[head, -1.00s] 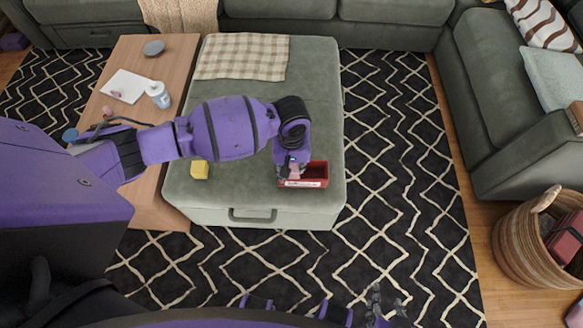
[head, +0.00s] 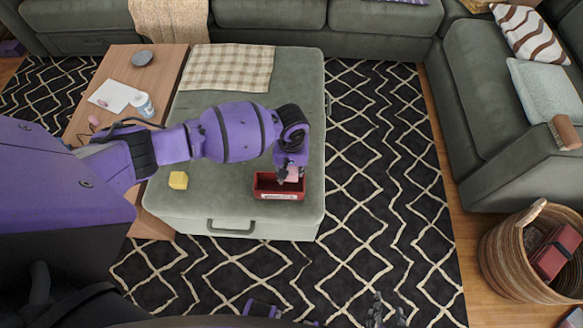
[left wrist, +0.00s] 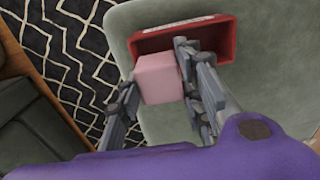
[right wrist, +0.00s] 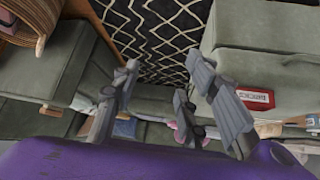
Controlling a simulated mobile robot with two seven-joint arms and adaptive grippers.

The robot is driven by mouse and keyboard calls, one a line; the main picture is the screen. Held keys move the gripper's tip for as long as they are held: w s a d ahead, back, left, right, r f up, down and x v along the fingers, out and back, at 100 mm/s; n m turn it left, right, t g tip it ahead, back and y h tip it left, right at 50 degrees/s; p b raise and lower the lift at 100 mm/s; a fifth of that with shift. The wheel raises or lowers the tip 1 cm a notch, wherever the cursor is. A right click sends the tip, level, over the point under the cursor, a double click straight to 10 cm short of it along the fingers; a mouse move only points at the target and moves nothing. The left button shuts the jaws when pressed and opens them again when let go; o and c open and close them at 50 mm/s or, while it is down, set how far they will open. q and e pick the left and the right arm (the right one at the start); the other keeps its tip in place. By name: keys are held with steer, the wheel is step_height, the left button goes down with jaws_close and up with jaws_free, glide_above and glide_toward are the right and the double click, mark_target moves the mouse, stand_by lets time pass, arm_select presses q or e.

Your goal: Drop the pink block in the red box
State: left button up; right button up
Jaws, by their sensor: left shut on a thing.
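The pink block (head: 293,175) is held between the fingers of my left gripper (head: 290,177), over the right part of the red box. In the left wrist view the pink block (left wrist: 158,78) is between the two fingers and overlaps the near rim of the red box (left wrist: 150,43). The red box (head: 280,196) is open-topped and sits near the front right of the green ottoman (head: 225,190). I cannot tell how high the block is above the box. My right gripper (head: 385,312) is low at the bottom edge; in the right wrist view its fingers (right wrist: 168,90) are spread and empty.
A yellow block (head: 178,180) lies on the ottoman left of the box. A wooden table (head: 115,70) with a white bottle (head: 143,105) and grey bowl (head: 142,57) stands at left. A wicker basket (head: 520,255) is at right.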

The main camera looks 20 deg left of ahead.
arm_select(q)
steer(key=shift+d+f+b, duration=0.1)
steer(key=shift+f+b, duration=0.55)
steer(key=shift+f, duration=0.25)
steer(key=shift+f+b, duration=0.75)
steer(key=shift+f, duration=0.65)
steer(key=shift+f+b, duration=0.4)
steer(key=shift+f, duration=0.55)
steer(key=o, duration=1.2)
steer(key=shift+f, duration=0.1)
